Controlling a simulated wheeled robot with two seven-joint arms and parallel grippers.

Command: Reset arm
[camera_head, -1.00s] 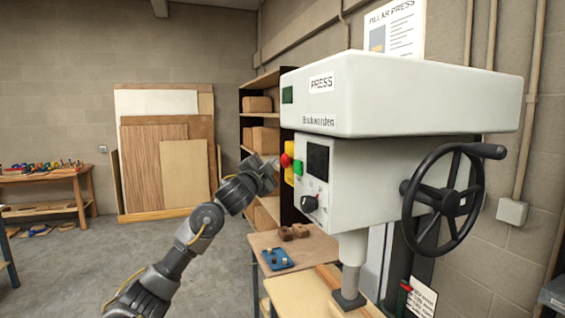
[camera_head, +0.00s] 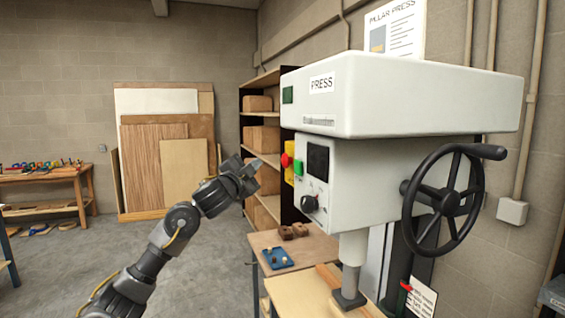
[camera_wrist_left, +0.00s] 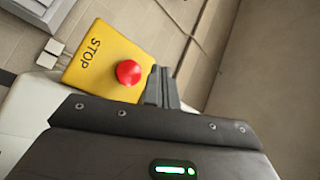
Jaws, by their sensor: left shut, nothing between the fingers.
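My left arm comes in from the lower left in the head view. My left gripper (camera_head: 254,165) is shut and empty, a little left of the press's button panel. In the left wrist view its closed fingertips (camera_wrist_left: 160,75) show beside a yellow STOP box with a red button (camera_wrist_left: 129,72). The red button (camera_head: 286,160) also shows in the head view, above a green button (camera_head: 298,168). The fingertips look apart from the red button. My right gripper is not in view.
The white pillar press (camera_head: 400,95) fills the right side, with a black handwheel (camera_head: 447,200). A shelf (camera_head: 247,130) with wooden blocks stands behind.

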